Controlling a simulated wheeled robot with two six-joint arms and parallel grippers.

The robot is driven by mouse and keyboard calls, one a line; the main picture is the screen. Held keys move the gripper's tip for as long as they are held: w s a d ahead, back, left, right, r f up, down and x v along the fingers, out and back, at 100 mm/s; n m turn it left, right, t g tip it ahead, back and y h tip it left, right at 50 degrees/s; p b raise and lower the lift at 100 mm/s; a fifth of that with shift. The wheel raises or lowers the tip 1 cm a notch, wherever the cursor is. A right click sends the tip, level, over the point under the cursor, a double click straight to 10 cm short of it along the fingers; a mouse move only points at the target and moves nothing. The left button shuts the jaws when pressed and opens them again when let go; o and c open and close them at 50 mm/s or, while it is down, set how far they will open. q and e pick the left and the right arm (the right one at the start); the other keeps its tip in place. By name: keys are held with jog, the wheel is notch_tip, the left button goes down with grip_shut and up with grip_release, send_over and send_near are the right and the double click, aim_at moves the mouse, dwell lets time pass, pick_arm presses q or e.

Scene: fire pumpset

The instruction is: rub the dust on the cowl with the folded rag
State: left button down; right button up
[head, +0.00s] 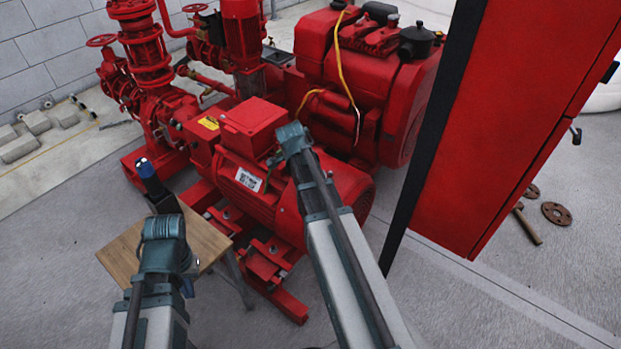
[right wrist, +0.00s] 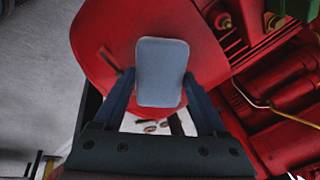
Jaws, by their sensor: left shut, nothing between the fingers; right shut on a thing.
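The folded rag (right wrist: 162,72) is a grey-blue rounded pad in the right wrist view. My right gripper (right wrist: 160,98) is shut on it. The rag hides part of a rounded red surface (right wrist: 100,38), which looks like the cowl; I cannot tell whether they touch. In the head view, the red motor's rounded end (head: 352,190) lies partly behind my right arm. My right gripper and the rag are hidden there. No dust can be made out. My left gripper (head: 146,168) is shut and empty, above the small wooden table.
The small wooden table (head: 205,240) stands left of the motor. A large red engine (head: 385,90) is behind, and a tall red cabinet (head: 520,120) stands at right. Red pipes and valves (head: 140,60) fill the back left. Rusty discs (head: 557,213) lie on the floor at right.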

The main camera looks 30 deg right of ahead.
jog(key=shift+w+d+f+b, duration=0.1)
jog(key=shift+d+f+b, duration=0.1)
jog(key=shift+f+b, duration=0.4)
jog(key=shift+s+d, duration=0.35)
jog(key=shift+s, duration=0.55)
jog(key=shift+s+d, duration=0.35)
jog(key=shift+s, duration=0.55)
jog(key=shift+s+d+f, duration=0.1)
jog(key=shift+s+d, duration=0.3)
jog(key=shift+s, duration=0.45)
jog(key=shift+s+d, duration=0.35)
jog(key=shift+s, duration=0.5)
jog(key=shift+w, duration=0.1)
